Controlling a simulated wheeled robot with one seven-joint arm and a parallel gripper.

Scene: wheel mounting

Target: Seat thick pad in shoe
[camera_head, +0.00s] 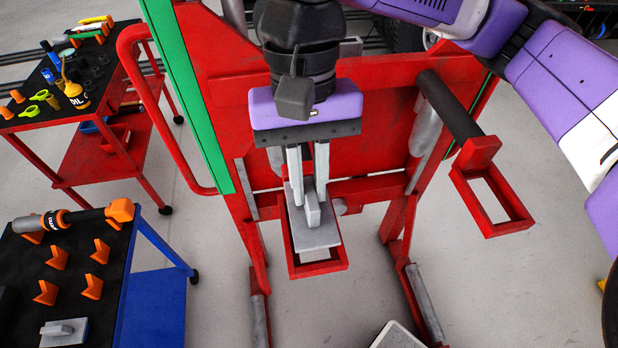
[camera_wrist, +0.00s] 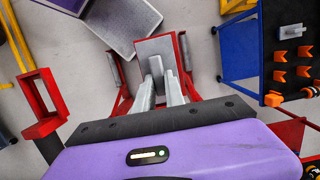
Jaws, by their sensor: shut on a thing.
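A grey pad (camera_head: 316,238) with an upright rib hangs in my gripper (camera_head: 308,198). The two fingers of my gripper are shut on the rib, also seen in the wrist view (camera_wrist: 160,82). The pad is over a red frame-like shoe (camera_head: 322,269) on the red stand and covers the rear of its opening. Part of the opening shows at the front. I cannot tell whether the pad touches the shoe. A second red shoe (camera_head: 492,200) at the right is empty; it also shows at the left of the wrist view (camera_wrist: 42,102).
Another grey pad (camera_head: 64,332) lies on the blue cart (camera_head: 160,300) at lower left, near several orange holders. A red tool cart (camera_head: 130,150) stands behind it. The red stand's uprights and a black roller (camera_head: 450,105) flank my gripper.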

